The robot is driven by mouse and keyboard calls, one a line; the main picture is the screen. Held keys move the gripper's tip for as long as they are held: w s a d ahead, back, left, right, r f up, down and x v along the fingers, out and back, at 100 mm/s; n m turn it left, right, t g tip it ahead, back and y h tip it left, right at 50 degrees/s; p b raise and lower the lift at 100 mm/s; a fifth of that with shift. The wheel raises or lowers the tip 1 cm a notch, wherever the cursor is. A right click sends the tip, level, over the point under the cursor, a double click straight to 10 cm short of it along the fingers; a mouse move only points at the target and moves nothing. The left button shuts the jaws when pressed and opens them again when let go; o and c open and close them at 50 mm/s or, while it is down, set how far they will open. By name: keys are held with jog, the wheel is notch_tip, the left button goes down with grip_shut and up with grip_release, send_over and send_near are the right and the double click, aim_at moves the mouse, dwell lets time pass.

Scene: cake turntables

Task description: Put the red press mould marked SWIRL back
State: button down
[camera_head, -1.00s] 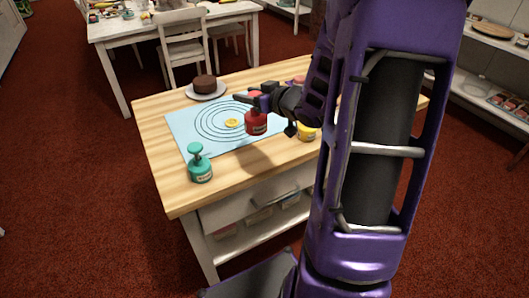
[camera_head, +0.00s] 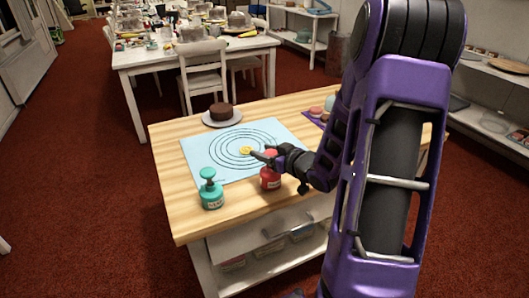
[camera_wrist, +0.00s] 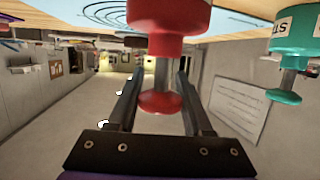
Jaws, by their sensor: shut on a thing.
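My gripper (camera_head: 268,158) is shut on the knob of the red press mould (camera_head: 270,181), which hangs upright below it. The mould is over the wooden table's front part, at the mat's near right edge. I cannot tell whether its base touches the wood, and its label is too small to read. In the wrist view, turned upside down, the red mould (camera_wrist: 168,45) has its knob between the two fingers (camera_wrist: 162,95). A teal press mould (camera_head: 211,192) stands to its left; it also shows in the wrist view (camera_wrist: 288,48).
Pink pieces (camera_head: 317,111) lie at the back right. My arm hides the table's right part.

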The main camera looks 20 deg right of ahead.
jog(key=shift+f, duration=0.15)
jog(key=shift+c, duration=1.6)
grip_release()
jog(key=shift+s+r, duration=0.2)
jog(key=shift+r, duration=0.1)
jog(key=p+v, duration=0.2)
jog(key=v, duration=0.9)
jog(key=shift+s, duration=0.3)
jog(key=shift+d, duration=0.1)
